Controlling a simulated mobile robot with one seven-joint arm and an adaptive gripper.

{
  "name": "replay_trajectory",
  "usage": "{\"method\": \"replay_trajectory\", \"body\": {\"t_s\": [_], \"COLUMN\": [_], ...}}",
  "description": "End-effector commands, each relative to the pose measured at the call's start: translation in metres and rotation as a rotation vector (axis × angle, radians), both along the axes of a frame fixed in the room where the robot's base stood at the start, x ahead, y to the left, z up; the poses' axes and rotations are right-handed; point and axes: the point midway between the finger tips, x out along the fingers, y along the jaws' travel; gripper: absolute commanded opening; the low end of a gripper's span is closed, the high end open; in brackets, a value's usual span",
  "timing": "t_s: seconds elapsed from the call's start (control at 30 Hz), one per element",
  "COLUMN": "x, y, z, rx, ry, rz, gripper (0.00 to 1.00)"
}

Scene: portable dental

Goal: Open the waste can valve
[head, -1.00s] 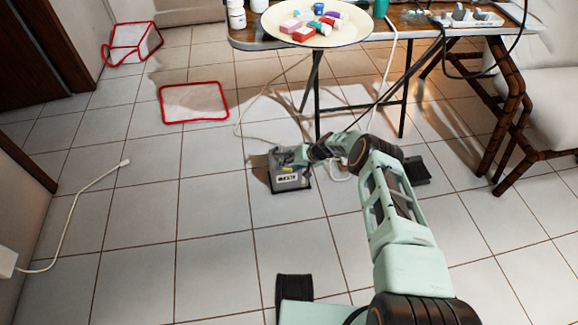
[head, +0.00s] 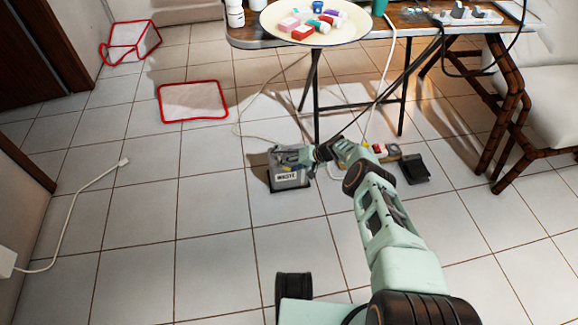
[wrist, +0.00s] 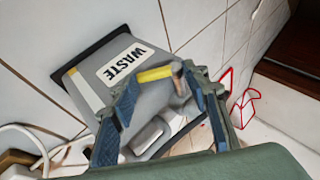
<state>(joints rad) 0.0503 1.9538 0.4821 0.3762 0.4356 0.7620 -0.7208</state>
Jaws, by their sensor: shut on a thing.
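The grey waste can (head: 290,183) with a white WASTE label stands on the tiled floor. It also shows close up in the wrist view (wrist: 95,95). A yellow valve lever (wrist: 155,74) on the can lies between my fingertips in the wrist view. My gripper (head: 290,156) is at the top of the can in the head view. Its blue-padded fingers (wrist: 160,80) are closed about the yellow lever in the wrist view. A brownish stem (wrist: 180,86) sits at the lever's right end, by the right fingertip.
A folding table with a round tray (head: 270,32) stands behind the can. A black foot pedal (head: 414,168) and a small unit with red and white parts (head: 380,151) lie right of my arm. Cables cross the floor. A red-edged mat (head: 193,101) lies left; open floor is in front.

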Motion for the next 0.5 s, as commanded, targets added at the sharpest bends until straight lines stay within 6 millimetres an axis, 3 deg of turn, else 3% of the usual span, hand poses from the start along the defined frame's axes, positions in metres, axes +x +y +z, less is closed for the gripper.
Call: {"method": "replay_trajectory", "body": {"t_s": [0.07, 0.1, 0.2, 0.5], "x": [0.0000, -0.0001, 0.0001, -0.0001], "y": [-0.0101, -0.0100, -0.0097, -0.0058], "z": [-0.0066, -0.0066, -0.0062, -0.0038], "rx": [-0.019, -0.019, -0.018, -0.012], "ry": [-0.003, -0.003, -0.003, -0.002], "rz": [-0.005, -0.005, -0.005, -0.002], "gripper": [0.19, 0.44, 0.54, 0.54]}}
